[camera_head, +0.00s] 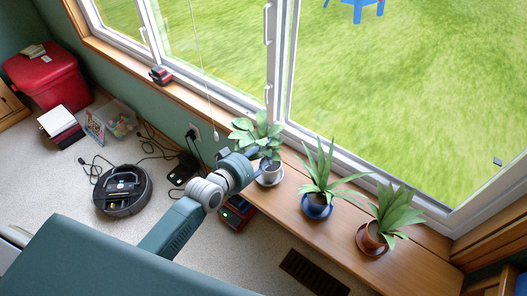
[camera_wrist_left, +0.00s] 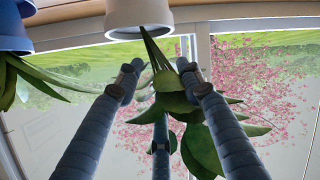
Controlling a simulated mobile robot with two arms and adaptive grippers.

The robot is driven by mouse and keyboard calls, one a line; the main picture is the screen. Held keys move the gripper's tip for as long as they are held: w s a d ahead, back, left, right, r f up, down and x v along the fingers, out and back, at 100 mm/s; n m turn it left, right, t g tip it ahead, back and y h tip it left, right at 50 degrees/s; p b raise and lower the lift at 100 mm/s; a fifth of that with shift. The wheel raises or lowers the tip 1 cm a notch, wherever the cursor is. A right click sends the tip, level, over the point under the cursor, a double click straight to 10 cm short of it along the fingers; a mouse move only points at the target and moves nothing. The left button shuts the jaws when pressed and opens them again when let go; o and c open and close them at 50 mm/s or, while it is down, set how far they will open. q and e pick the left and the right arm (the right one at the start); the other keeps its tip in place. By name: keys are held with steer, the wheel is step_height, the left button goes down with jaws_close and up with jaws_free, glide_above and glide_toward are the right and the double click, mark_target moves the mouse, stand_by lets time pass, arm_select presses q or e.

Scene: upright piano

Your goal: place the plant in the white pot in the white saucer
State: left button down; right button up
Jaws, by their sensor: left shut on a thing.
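The plant in the white pot (camera_head: 268,173) is at the left end of the wooden bench by the window. The white saucer (camera_head: 272,183) shows as a pale rim around the pot's base. I cannot tell whether the pot rests in it or is just above it. My left gripper (camera_head: 253,154) is shut on the plant at its stems, just above the pot. In the left wrist view, which is upside down, the white pot (camera_wrist_left: 139,14) is at the top and the gripper fingers (camera_wrist_left: 160,84) surround the stems. My right gripper is not in view.
A plant in a blue pot (camera_head: 316,207) and one in a terracotta pot (camera_head: 371,238) stand farther right on the bench (camera_head: 291,212). The window (camera_head: 275,60) is close behind. A robot vacuum (camera_head: 122,190) and a red box (camera_head: 236,212) are on the floor.

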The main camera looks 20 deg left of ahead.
arm_select(q)
steer(key=c, duration=1.1)
jaws_free()
steer(key=shift+r, duration=0.1)
steer(key=shift+s+a, duration=0.15)
steer(key=shift+s, duration=0.25)
steer(key=v, duration=1.1)
steer(key=shift+r, duration=0.15)
steer(key=shift+p, duration=0.3)
